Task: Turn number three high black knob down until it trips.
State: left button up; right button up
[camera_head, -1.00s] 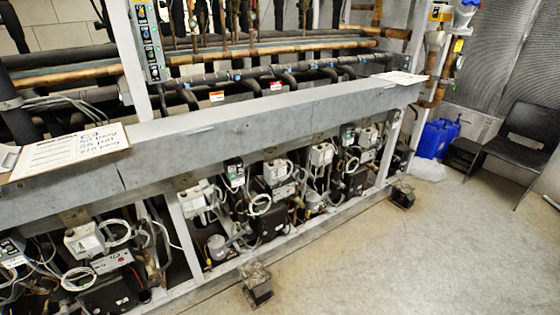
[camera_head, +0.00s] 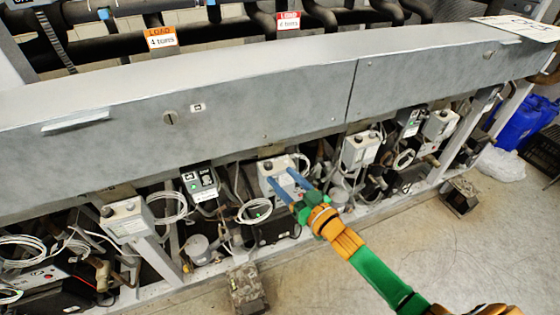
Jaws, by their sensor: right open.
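Several light grey control boxes with small black knobs on top hang under the long grey beam. The box in the middle (camera_head: 272,169) has a black knob (camera_head: 268,165) on its top left. My right gripper (camera_head: 281,178) comes in from the lower right, and its two blue fingers are apart in front of this box. They overlap its lower front, below the knob; I cannot tell whether they touch it. Other such boxes stand at the left (camera_head: 125,222) and right (camera_head: 358,150). No readable number shows which one is number three. My left gripper is not in view.
The grey beam (camera_head: 240,95) runs above the boxes. Loose grey cables (camera_head: 255,211) hang between them. A black switch box (camera_head: 200,183) is left of the middle one. A block foot (camera_head: 246,288) stands on the floor. Open floor (camera_head: 510,235) lies at the right.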

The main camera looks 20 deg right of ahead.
aim_at(271, 167)
jog(key=x, duration=0.3)
jog(key=shift+w+a+r, duration=0.1)
jog(key=shift+w+a, duration=0.1)
jog(key=shift+a, duration=0.2)
jog(key=shift+w, duration=0.55)
jog(key=shift+s, duration=0.1)
jog(key=shift+c, duration=1)
grip_shut()
